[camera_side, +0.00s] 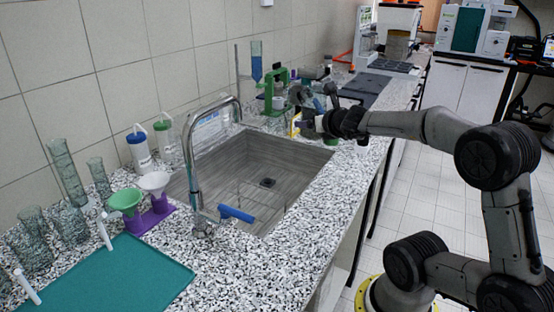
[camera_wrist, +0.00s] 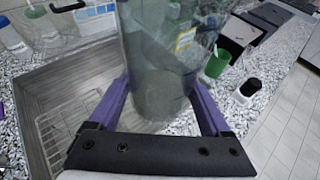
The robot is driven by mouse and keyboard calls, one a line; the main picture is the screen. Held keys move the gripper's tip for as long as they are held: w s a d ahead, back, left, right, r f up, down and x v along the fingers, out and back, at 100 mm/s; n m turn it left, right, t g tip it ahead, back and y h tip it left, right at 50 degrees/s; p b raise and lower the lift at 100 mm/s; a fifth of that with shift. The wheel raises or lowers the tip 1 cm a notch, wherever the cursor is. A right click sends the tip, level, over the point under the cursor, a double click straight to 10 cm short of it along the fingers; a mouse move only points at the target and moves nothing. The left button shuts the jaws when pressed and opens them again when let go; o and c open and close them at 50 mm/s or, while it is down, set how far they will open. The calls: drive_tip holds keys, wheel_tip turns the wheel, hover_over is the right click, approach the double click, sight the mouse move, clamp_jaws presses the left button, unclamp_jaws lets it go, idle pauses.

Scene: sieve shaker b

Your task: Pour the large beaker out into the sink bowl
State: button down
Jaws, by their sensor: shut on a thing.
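My gripper (camera_side: 306,124) is at the far right corner of the sink bowl (camera_side: 235,162), near the counter. In the wrist view its purple fingers (camera_wrist: 163,98) are shut on the large clear glass beaker (camera_wrist: 165,65), one on each side. The beaker has a small yellow and white label, and its upper part runs out of the top of the picture. Its lower end looks greyish; I cannot tell how much is inside. The sink bowl lies to the left of the beaker in the wrist view (camera_wrist: 62,98). In the side view the beaker is hard to make out.
A tall faucet (camera_side: 188,150) with a blue handle (camera_side: 236,214) stands at the sink's near side. Bottles (camera_side: 139,150) stand behind it. A green cup (camera_wrist: 217,63) and a black-and-white container (camera_wrist: 246,91) stand on the counter right of the beaker. A teal mat (camera_side: 128,278) lies at front left.

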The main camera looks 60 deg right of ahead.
drive_tip(key=shift+s+d+f+m+g+h, duration=0.25)
drive_tip(key=shift+f+m, duration=0.05)
drive_tip(key=shift+f, duration=0.2)
drive_tip(key=shift+s+d+f+m+g+h, duration=0.2)
drive_tip(key=shift+s+f+m, duration=0.1)
drive_tip(key=shift+f, duration=0.15)
drive_tip(key=shift+s+d+f+m+g+h, duration=0.2)
drive_tip(key=shift+d+f+m+g+h, duration=0.1)
drive_tip(key=shift+f, duration=0.2)
drive_tip(key=shift+d+f+m+g+h, duration=1.25)
drive_tip(key=shift+d+f+m+g, duration=0.85)
drive_tip(key=shift+d, duration=1.5)
drive_tip(key=w+d+f, duration=0.2)
drive_tip(key=w+f, duration=0.3)
drive_tip(key=f, duration=0.3)
drive_tip(key=shift+w+d+n+t, duration=0.15)
drive_tip(key=shift+w+n+t, duration=0.15)
drive_tip(key=shift+t, duration=0.15)
drive_tip(key=shift+f+n+g, duration=0.1)
drive_tip(key=shift+n+g, duration=0.2)
drive_tip(key=shift+w+f+n+g, duration=0.15)
drive_tip(key=shift+f+n+g, duration=0.1)
drive_tip(key=shift+n+g, duration=0.65)
drive_tip(key=shift+w+f+n+g, duration=0.15)
drive_tip(key=shift+f+n+g, duration=0.15)
drive_tip(key=shift+n+g, duration=0.55)
drive_tip(key=shift+w+f+n+g, duration=0.15)
drive_tip(key=shift+f+n+g, duration=0.1)
drive_tip(key=shift+n+g, duration=0.65)
